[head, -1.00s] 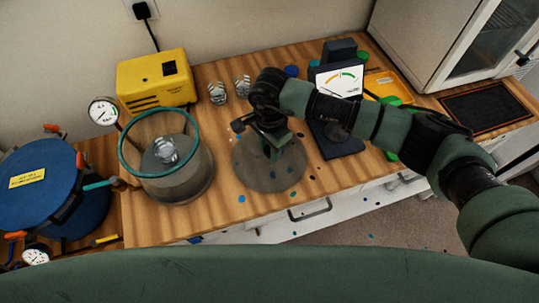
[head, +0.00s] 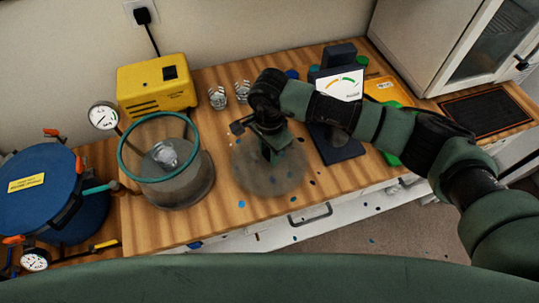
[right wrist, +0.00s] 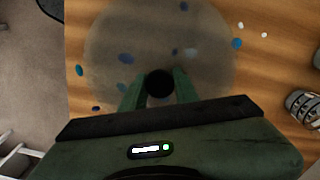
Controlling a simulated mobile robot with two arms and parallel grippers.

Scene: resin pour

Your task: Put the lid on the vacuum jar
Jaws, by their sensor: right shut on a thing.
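The vacuum jar (head: 180,194) stands at the left of the wooden bench, open at the top, with a teal ring around its rim. A cup (head: 166,154) sits inside it. The lid is a clear, greyish round disc (head: 262,178) to the right of the jar; it also shows in the right wrist view (right wrist: 205,60). My right gripper (head: 270,152) is over the disc's middle, shut on its dark round knob (right wrist: 159,83). I cannot tell whether the disc touches the bench. My left gripper is not in view.
A yellow pump (head: 155,88) and a gauge (head: 103,116) stand behind the jar. Two striped cups (head: 218,98) are at the back. A dark scale (head: 340,145) stands right of the lid. A blue pot (head: 40,195) is at far left. Resin spots dot the bench.

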